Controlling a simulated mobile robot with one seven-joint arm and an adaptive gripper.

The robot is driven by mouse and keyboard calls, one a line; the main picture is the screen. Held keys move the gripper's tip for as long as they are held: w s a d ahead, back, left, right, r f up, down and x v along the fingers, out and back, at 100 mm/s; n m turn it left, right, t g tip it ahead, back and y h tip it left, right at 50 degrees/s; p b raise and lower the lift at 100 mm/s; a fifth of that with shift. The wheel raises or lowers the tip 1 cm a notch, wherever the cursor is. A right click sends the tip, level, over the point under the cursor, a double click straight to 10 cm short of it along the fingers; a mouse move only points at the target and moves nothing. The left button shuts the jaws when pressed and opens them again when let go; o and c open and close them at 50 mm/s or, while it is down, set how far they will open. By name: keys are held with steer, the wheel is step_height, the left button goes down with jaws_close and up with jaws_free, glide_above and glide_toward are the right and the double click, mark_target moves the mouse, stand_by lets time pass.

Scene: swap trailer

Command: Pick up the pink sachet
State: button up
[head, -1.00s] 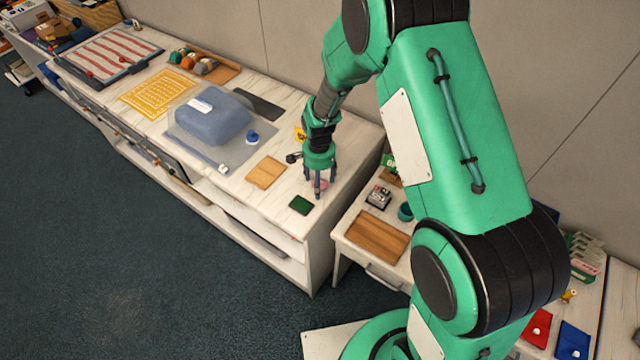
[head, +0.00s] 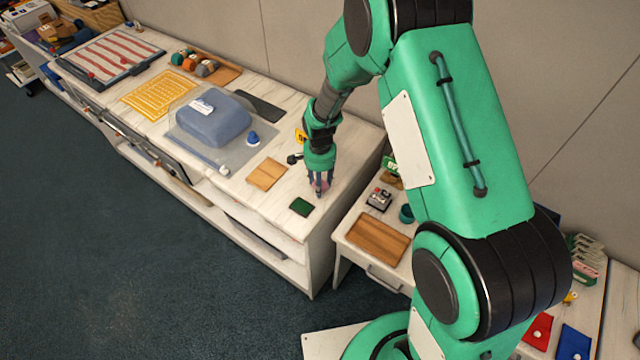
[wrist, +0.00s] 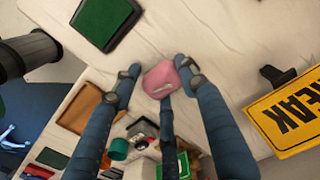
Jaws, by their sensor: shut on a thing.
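The pink sachet (wrist: 162,80) sits between my gripper's fingers in the wrist view, over the pale wooden counter top. My gripper (wrist: 160,82) is shut on it, with dark blue fingers on its left and right sides and a third finger below it. In the head view my gripper (head: 319,190) points down near the counter's right end. The sachet is mostly hidden there by the fingers. I cannot tell whether it still touches the counter.
A dark green pad (head: 301,206) lies close by at the counter's front edge. A wooden board (head: 267,174) lies to the left. A yellow sign (wrist: 288,110) stands close to my gripper. A lower table with a wooden tray (head: 377,240) is to the right.

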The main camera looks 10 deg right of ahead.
steer(key=shift+r, duration=0.75)
steer(key=shift+s+r+p, duration=0.2)
steer(key=shift+r+p, duration=0.1)
steer(key=shift+r, duration=0.7)
steer(key=s, duration=0.5)
steer(key=s+d, duration=0.1)
steer(key=s, duration=0.4)
steer(key=s+d+r+p, duration=0.1)
steer(key=s, duration=0.4)
steer(key=shift+s+r, duration=0.1)
steer(key=shift+s, duration=0.1)
